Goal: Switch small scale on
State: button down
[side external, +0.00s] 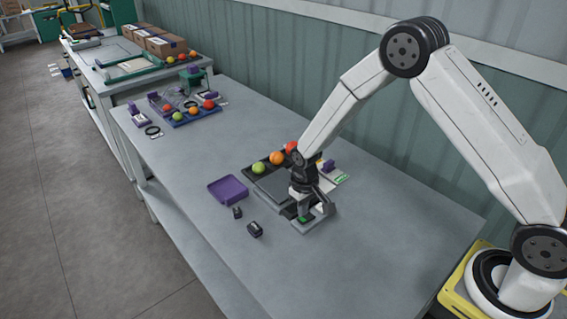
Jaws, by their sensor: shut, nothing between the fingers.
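My gripper hides part of the device. Its switch and any reading are too small to make out.
A dark tray (268,187) with green, orange and red tomatoes lies just behind my gripper. A purple tray (228,190) and two small black objects (255,230) lie to the left. More trays and tomatoes (194,111) stand farther back. The table's front right is clear.

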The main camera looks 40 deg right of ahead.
aim_at(305, 221)
jog(key=shift+f, duration=1.25)
dwell(1.1)
jog(key=shift+r, duration=3.55)
jog(key=shift+r, duration=0.1)
jog(key=s+d+r+t, duration=0.1)
jog(key=s+r, duration=0.4)
jog(key=s, duration=0.3)
jog(key=s+d+r+t, duration=0.1)
jog(key=s+r, duration=0.4)
jog(key=s, duration=0.4)
jog(key=shift+d+r+t, duration=0.2)
jog(key=shift+r+t, duration=0.1)
jog(key=shift+r, duration=0.05)
